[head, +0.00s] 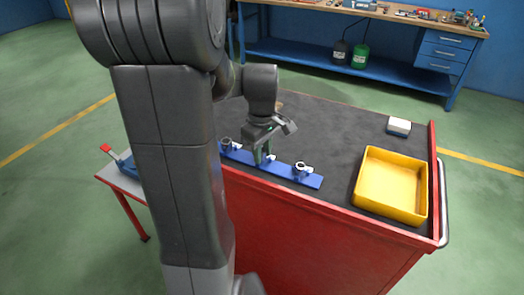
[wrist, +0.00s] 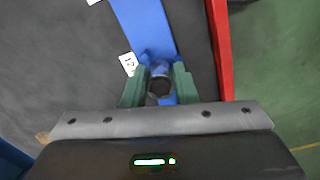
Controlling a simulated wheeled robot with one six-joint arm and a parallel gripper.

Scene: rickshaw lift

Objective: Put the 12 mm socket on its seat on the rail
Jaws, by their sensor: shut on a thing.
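The blue rail (head: 285,172) lies along the near edge of the red cart's dark top; it also runs under my gripper in the wrist view (wrist: 145,22). My gripper (head: 264,157) points down at the middle of the rail. In the wrist view, its green fingers (wrist: 159,88) are shut on a dark round socket (wrist: 159,86). The socket is over the rail, beside a white label (wrist: 128,64) that seems to read 12. I cannot tell whether the socket touches its seat.
A yellow bin (head: 424,190) stands at the right of the cart top (head: 335,130), with a small white-and-dark block (head: 399,126) behind it. The cart's raised red rim (wrist: 221,50) runs close beside the rail. A blue workbench (head: 400,75) stands behind.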

